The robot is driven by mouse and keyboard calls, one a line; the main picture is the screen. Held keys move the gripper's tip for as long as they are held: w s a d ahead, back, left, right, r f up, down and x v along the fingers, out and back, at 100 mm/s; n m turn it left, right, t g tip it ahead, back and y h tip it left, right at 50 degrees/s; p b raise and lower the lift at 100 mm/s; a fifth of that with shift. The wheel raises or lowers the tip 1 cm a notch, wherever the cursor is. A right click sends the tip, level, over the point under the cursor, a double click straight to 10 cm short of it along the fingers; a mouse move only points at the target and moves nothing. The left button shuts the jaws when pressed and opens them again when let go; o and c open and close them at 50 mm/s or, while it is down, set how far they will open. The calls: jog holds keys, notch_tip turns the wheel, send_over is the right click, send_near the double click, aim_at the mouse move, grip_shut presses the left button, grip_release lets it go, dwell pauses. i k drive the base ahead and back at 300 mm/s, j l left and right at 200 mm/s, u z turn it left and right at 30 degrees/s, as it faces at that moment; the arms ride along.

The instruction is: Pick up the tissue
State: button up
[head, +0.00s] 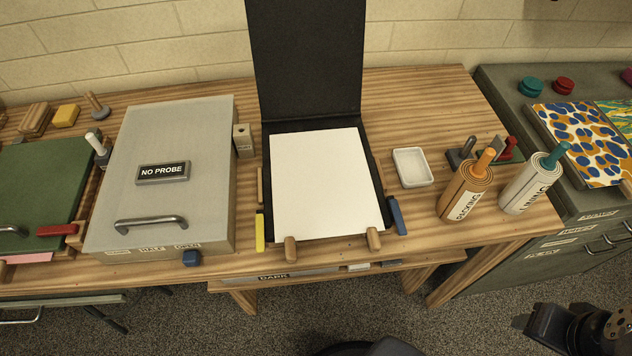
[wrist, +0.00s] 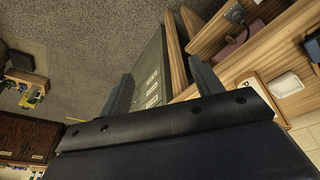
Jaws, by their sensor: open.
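No thing in view is marked as tissue, and I cannot tell for sure which it is. A plain white sheet (head: 325,180) lies flat on an opened black tray (head: 372,150) in the middle of the bench. A strip of pink sheet (head: 28,258) shows under the front edge of a green lid (head: 40,175) at the far left; the rest of it is hidden. My gripper (wrist: 160,67) is open and empty in the wrist view, away from both sheets. In the head view, a dark part of my arm shows at the lower right, over the floor.
A grey box labelled NO PROBE (head: 205,130) stands between the lid and the tray. A small white dish (head: 412,167) and two labelled rolls, one tan (head: 465,192) and one white (head: 530,188), stand to the right. A grey cabinet (head: 500,85) with patterned sheets adjoins the bench.

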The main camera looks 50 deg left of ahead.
aim_at(323, 187)
jog(key=u, duration=2.35)
jog(key=j, duration=0.1)
